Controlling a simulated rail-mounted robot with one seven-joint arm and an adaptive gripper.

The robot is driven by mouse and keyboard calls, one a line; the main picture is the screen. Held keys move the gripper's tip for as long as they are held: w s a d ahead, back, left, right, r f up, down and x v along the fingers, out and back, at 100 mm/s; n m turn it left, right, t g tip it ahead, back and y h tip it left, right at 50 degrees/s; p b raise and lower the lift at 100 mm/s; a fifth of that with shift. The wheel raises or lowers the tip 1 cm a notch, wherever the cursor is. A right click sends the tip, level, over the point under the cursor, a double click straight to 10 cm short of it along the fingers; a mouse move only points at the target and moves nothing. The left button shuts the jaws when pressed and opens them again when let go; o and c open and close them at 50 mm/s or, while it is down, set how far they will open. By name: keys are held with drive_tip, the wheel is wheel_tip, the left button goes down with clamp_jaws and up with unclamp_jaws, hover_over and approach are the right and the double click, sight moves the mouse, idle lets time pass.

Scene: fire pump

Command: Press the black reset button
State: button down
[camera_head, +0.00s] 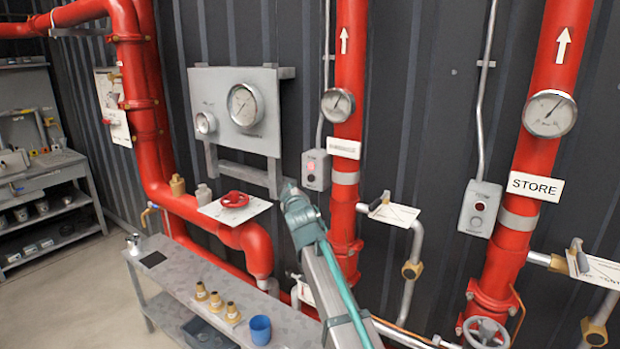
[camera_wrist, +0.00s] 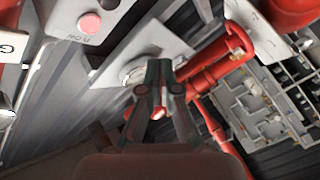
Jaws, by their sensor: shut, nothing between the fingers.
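A grey control box (camera_head: 316,170) is mounted beside the middle red pipe, with a lit red lamp (camera_head: 311,166) and a small dark button (camera_head: 311,178) below it. A second grey box (camera_head: 479,208) hangs by the right pipe, with an unlit dark red lamp. Which button is the reset one cannot be read. My gripper (camera_head: 289,187) is just left of and below the middle box, apart from its buttons as far as I can tell. In the wrist view my gripper (camera_wrist: 162,100) is shut and empty; a box with a pinkish-red lamp (camera_wrist: 90,23) is at upper left.
A gauge panel (camera_head: 235,110) is on the wall to the left. A red handwheel (camera_head: 234,200) sits on the bent pipe below it. A bench (camera_head: 180,265) holds brass fittings (camera_head: 215,300) and a blue cup (camera_head: 260,329). Lever valves (camera_head: 380,203) stick out at right.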

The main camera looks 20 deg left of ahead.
sight(311, 178)
drive_tip(key=shift+w+d+p, duration=0.3)
drive_tip(key=shift+w+p, duration=0.7)
drive_tip(key=shift+w, duration=0.2)
drive_tip(key=shift+w+d+p, duration=0.35)
drive_tip(key=shift+w+p, duration=0.6)
drive_tip(key=shift+w, duration=0.3)
drive_tip(key=shift+w+d+p, duration=0.3)
drive_tip(key=shift+w+p, duration=0.7)
drive_tip(key=shift+w, duration=0.2)
drive_tip(key=shift+w, duration=0.2)
drive_tip(key=shift+w+d, duration=0.1)
drive_tip(key=shift+w, duration=0.1)
drive_tip(key=shift+w+d, duration=0.15)
drive_tip(key=shift+w, duration=0.4)
drive_tip(key=shift+s, duration=0.1)
drive_tip(key=shift+s+a, duration=0.2)
drive_tip(key=shift+s, duration=0.65)
